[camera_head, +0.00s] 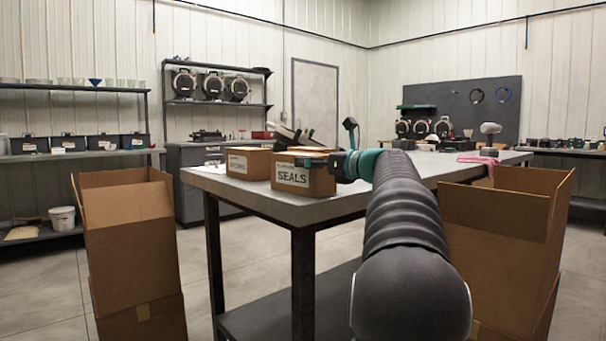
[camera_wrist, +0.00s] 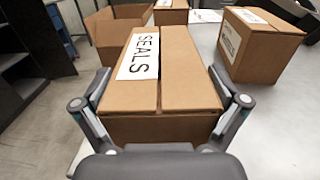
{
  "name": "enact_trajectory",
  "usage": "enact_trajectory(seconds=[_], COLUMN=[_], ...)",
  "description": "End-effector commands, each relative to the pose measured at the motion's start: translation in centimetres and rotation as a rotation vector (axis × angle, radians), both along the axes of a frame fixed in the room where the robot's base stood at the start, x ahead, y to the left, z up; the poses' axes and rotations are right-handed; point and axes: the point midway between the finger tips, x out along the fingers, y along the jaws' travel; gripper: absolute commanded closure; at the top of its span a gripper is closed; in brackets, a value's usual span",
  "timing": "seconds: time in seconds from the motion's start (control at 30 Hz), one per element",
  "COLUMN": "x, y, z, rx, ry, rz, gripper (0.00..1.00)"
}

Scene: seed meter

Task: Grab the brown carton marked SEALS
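The brown SEALS carton (camera_head: 312,184) sits near the front left end of the grey table (camera_head: 345,205), its white label facing out. In the wrist view the SEALS carton (camera_wrist: 185,75) fills the middle, its label running along the top. My gripper (camera_wrist: 160,72) has its fingers spread wide, one on each side of the carton. They look very close to its sides; I cannot tell whether they touch. In the head view my gripper (camera_head: 322,160) is over the carton, and my arm hides part of the table. The carton's underside is hidden.
A second labelled carton (camera_head: 248,163) stands close beside it, and another carton (camera_wrist: 257,45) is at the right in the wrist view. Large open boxes stand at left (camera_head: 130,240) and right (camera_head: 505,225). A pink cloth (camera_head: 478,160) lies on the table's far part.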

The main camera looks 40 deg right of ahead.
Motion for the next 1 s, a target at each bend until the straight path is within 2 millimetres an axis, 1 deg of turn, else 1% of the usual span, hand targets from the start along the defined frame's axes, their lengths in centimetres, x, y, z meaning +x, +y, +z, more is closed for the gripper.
enact_trajectory(seconds=[0.03,0.23,0.27,0.53,0.63,0.77,0.87,0.9,0.97,1.0], x=[0.0,0.0,0.0,0.0,0.0,-0.1,-0.1,-0.1,-0.2,-0.3], y=[0.0,0.0,0.0,0.0,0.0,0.0,0.0,0.4,1.8,2.5], z=[0.0,0.0,0.0,0.2,0.9,2.6,4.5,5.0,5.3,5.8], rx=[0.000,0.000,0.000,-0.001,-0.002,-0.004,-0.003,-0.004,-0.004,-0.003], ry=[0.000,0.000,0.000,-0.002,-0.002,-0.003,-0.004,-0.004,-0.003,-0.004], rz=[0.000,0.000,0.000,0.001,0.001,0.000,0.000,0.001,0.004,0.004], gripper=[0.22,0.72,0.75,0.75,0.75,0.75,0.75,0.75,0.75,0.75])
